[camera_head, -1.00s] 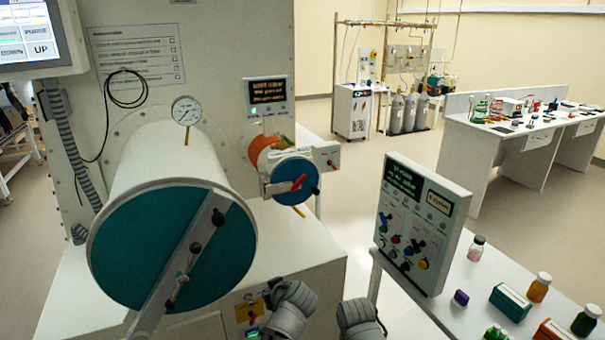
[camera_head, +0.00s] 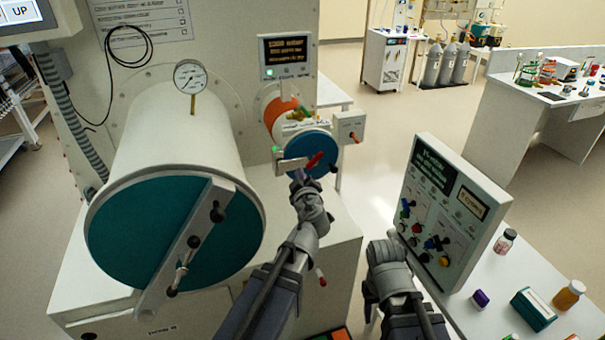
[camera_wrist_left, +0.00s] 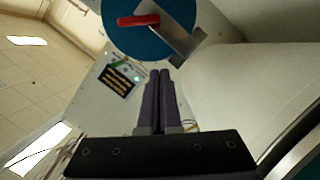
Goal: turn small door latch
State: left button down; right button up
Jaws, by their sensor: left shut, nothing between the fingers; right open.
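The small round blue door (camera_head: 322,146) closes the small chamber right of the big one. Its red latch handle (camera_head: 314,160) sits on the door's face beside a pale metal bar (camera_head: 291,165). In the left wrist view the blue door (camera_wrist_left: 150,42), the red handle (camera_wrist_left: 138,20) and the bar (camera_wrist_left: 178,42) show at the top. My left gripper (camera_head: 297,180) is just below the door and bar; its fingers (camera_wrist_left: 159,75) are shut together, empty, and look apart from the handle. My right gripper (camera_head: 385,252) is open, lower right of the door; its fingertips are hard to see.
The large chamber with its teal door (camera_head: 150,235) and diagonal bar stands left of my left arm. A control panel (camera_head: 450,215) stands on the right table, near my right arm. A gauge (camera_head: 191,77) tops the large chamber.

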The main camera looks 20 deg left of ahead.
aim_at(315, 161)
pick_arm(q)
jog(key=b+x, duration=0.1)
jog(key=x, duration=0.8)
jog(key=shift+w+f+b, duration=0.15)
jog(key=shift+w+b, duration=0.15)
jog(key=shift+w+d+f+b, duration=0.25)
jog(key=shift+d+f+b, duration=0.65)
jog(key=shift+f+b, duration=0.25)
jog(key=shift+w+d+f, duration=0.15)
jog(key=shift+d, duration=0.2)
